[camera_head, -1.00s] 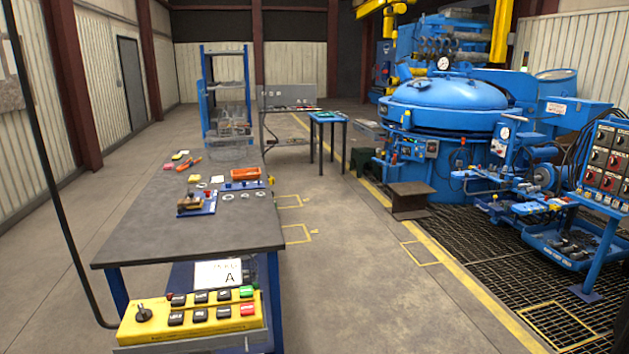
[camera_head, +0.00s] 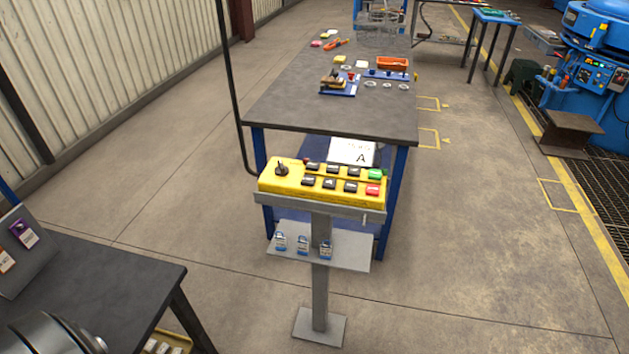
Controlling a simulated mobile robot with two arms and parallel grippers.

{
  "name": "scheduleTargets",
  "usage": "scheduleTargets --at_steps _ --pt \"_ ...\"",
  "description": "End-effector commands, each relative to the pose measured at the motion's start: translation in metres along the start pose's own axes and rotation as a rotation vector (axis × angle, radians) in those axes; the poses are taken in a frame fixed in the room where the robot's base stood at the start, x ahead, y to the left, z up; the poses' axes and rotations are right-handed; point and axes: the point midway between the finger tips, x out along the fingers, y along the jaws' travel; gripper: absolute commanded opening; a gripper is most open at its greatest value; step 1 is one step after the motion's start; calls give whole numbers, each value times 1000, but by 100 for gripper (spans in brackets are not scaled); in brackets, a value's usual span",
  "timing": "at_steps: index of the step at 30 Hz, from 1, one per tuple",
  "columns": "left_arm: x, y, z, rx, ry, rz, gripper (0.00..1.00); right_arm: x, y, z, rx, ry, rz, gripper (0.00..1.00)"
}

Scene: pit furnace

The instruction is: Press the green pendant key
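The yellow pendant (camera_head: 292,189) rests on a grey stand in the middle of the head view, with a black cable rising from its left end. Its green key (camera_head: 375,174) is at the far right of the upper row. A red key (camera_head: 373,190) sits just below it. Several black keys fill the rest of the two rows, and a black rotary knob (camera_head: 282,170) is at the left. Neither of my grippers shows in this view. A dark rounded part at the lower left corner may be mine.
The pendant stand (camera_head: 320,282) has a shelf with blue padlocks (camera_head: 303,244) and a floor plate. A workbench (camera_head: 300,110) with tools stands behind it. A dark table (camera_head: 95,290) is at the lower left. The floor to the right of the stand is clear.

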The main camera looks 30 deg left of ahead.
Motion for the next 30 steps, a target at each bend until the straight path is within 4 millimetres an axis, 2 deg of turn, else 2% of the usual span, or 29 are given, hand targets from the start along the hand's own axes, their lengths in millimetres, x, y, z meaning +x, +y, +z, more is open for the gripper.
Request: scheduleTargets --at_steps 3,6,7,30 --pt "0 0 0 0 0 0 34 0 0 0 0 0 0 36" --pt "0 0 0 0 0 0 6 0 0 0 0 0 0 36" --pt "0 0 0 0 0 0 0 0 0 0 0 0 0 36" --pt "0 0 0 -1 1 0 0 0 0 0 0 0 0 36"
